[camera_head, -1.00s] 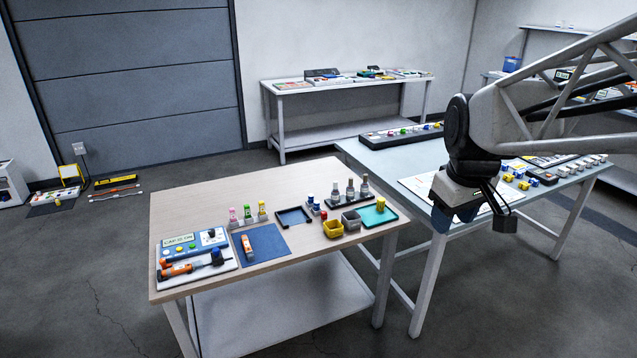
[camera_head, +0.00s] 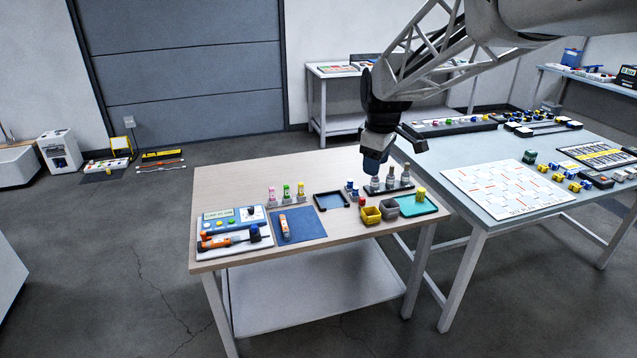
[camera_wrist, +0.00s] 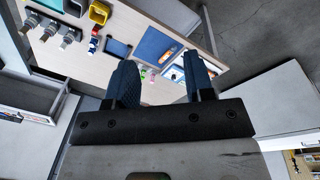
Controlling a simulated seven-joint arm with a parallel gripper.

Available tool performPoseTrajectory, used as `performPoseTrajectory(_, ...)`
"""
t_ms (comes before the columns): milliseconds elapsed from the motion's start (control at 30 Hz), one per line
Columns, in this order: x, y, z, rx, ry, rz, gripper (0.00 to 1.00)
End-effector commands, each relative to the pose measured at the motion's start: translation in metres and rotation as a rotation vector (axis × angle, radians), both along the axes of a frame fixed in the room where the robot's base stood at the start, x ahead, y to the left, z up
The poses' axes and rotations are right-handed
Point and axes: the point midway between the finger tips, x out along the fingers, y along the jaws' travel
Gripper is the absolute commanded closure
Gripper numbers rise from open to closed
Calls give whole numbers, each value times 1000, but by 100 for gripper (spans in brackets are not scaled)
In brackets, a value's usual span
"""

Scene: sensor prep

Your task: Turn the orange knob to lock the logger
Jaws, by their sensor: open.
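The logger appears to be the blue device (camera_head: 235,216) with a small display and several coloured buttons, at the left end of the wooden table. A small orange part (camera_head: 205,234), perhaps the orange knob, shows at its front left corner; it is too small to be sure. An orange and black tool-like piece (camera_head: 222,241) lies in front on the same white base. My gripper (camera_head: 372,170) hangs above the back right of the table, well right of the logger. In the wrist view my gripper (camera_wrist: 162,75) has its two dark fingers apart, with nothing between them.
A blue mat (camera_head: 305,227) with an orange tube lies right of the logger. The front edge is clear.

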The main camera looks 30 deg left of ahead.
Motion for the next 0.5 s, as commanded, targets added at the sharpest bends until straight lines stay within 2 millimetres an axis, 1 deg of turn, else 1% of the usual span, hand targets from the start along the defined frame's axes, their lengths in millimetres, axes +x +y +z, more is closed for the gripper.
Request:
performPoseTrajectory(33,4,19,-6,-5,2,40,52)
performPoseTrajectory(167,11,60,-20,-15,5,140,52)
performPoseTrajectory(300,16,106,-35,-24,7,247,52)
performPoseTrajectory(367,17,126,-42,-28,8,293,52)
performPoseTrajectory(500,18,172,-60,-38,9,400,52)
